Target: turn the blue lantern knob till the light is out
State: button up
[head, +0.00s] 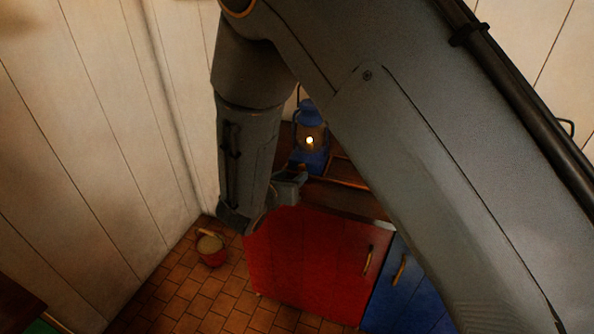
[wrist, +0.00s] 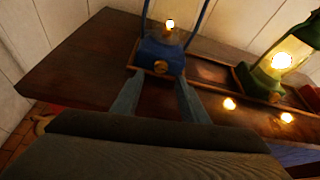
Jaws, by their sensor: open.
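The blue lantern (head: 309,116) stands lit on the counter in the head view, partly behind my arm. In the wrist view its blue base (wrist: 160,57) and glowing flame (wrist: 170,24) show, and its top is cut off. A round brass-coloured knob (wrist: 160,67) sits on the front of the base. My gripper (wrist: 158,88) is open, its two fingers pointing at the base, one to each side of the knob and a little short of it in the picture. I cannot tell whether they touch anything. In the head view the gripper (head: 290,182) is mostly hidden by my arm.
A lit green lantern (wrist: 270,78) stands to the right on the wooden counter (wrist: 85,70), with a raised wooden edge near it. Below are a red cabinet (head: 310,255) and a blue cabinet (head: 405,300).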

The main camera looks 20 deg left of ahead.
aim_at(301, 170)
jog(key=shift+p+x, duration=0.45)
jog(key=shift+x, duration=1.9)
grip_shut()
